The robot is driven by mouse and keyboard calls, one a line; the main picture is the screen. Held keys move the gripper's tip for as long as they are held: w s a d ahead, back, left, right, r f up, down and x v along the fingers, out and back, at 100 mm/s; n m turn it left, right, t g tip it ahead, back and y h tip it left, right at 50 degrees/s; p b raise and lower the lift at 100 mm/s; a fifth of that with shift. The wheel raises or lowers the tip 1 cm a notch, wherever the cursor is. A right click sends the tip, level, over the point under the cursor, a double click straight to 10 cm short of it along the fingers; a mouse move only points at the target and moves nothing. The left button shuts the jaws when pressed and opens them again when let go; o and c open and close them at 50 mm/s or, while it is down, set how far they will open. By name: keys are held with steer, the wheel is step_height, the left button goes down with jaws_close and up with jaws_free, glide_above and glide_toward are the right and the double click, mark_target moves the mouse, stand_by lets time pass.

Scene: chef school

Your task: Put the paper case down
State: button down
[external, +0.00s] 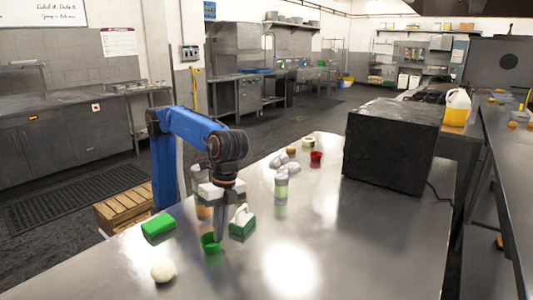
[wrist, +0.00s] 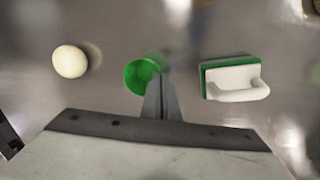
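The paper case is a small green cup (external: 210,244), low over or on the steel table; I cannot tell whether its base touches. In the wrist view the green case (wrist: 138,76) shows its open mouth, left of the fingertips. My gripper (external: 218,236) points straight down at the case. In the wrist view its fingers (wrist: 161,80) are together, with the right rim of the case at their tips. They look shut on that rim. The fingers hide part of the case's right side.
A white round ball (external: 163,271) lies left of the case. A green-and-white handled brush (external: 242,222) stands close on its right. A green block (external: 158,226), a jar (external: 281,185), a red cup (external: 316,157) and a black box (external: 392,145) stand farther off. The front right table is clear.

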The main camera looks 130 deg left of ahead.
steer(key=shift+f, duration=0.1)
steer(key=c, duration=2)
jaws_free()
steer(key=a+r, duration=0.3)
steer(key=r, duration=1.3)
steer(key=s+d+r+m+t+h, duration=0.25)
steer(key=s+r, duration=0.25)
steer(key=s, duration=0.5)
steer(key=s+a+f+t, duration=0.2)
steer(key=s+f+t, duration=0.15)
steer(key=s, duration=0.65)
steer(key=s+a+f+n+y, duration=0.1)
steer(key=s+a+f, duration=0.4)
steer(key=f, duration=0.6)
steer(key=s+a+f+n+y, duration=0.2)
steer(key=s+a+f, duration=0.3)
steer(key=s+f, duration=0.5)
steer(key=s+a+f+n+g+y, duration=0.1)
steer(key=s+a+f, duration=0.5)
steer(key=f, duration=0.7)
steer(key=shift+s+f+y, duration=0.35)
steer(key=shift+s, duration=0.4)
